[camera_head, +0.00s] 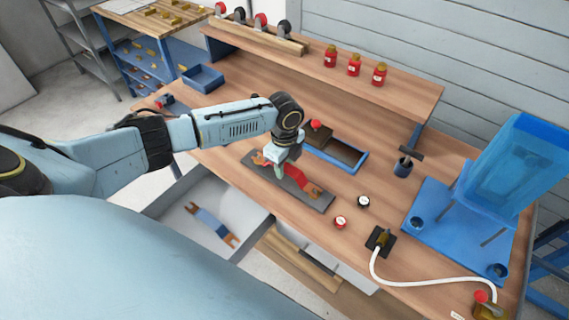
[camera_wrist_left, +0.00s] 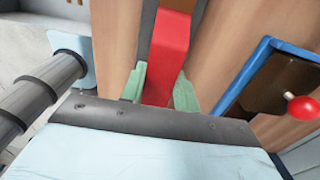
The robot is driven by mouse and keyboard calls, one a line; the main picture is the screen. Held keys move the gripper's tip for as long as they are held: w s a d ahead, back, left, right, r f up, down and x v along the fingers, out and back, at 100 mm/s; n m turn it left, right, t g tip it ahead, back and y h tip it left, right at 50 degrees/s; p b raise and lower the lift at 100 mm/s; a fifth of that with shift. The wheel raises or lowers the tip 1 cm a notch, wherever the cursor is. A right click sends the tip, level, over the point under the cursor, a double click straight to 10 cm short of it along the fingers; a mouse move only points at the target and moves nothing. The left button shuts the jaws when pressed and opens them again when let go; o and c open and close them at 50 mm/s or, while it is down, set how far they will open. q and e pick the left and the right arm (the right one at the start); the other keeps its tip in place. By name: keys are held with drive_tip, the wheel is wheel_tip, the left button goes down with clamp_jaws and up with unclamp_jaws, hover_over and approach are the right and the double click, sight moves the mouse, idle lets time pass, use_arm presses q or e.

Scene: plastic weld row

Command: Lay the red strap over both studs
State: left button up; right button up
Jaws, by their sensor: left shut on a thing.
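The red strap (camera_head: 296,178) has orange-brown forked ends and lies along or just above a dark grey plate (camera_head: 318,203) on the workbench; I cannot tell whether it touches the plate. My left gripper (camera_head: 280,166) reaches down over the strap near its left part. In the left wrist view the red strap (camera_wrist_left: 168,55) runs between the gripper's green fingertips (camera_wrist_left: 160,88), which are shut on it. The arm and gripper hide part of the strap. I cannot make out the studs. My right gripper is not in view.
A blue tray with a brown block and red knob (camera_head: 316,125) sits just behind the plate. An open drawer (camera_head: 180,207) holds a blue strap (camera_head: 211,224). A blue stand (camera_head: 445,225) fills the bench's right.

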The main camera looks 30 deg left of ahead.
use_arm(q)
drive_tip(key=shift+p, duration=0.3)
idle(0.4)
drive_tip(key=shift+f, duration=0.4)
idle(0.8)
drive_tip(key=o, duration=1.5)
drive_tip(key=shift+c, duration=0.2)
drive_tip(key=shift+r, duration=0.1)
wheel_tip(320, 180, up, 7)
drive_tip(key=p, duration=0.7)
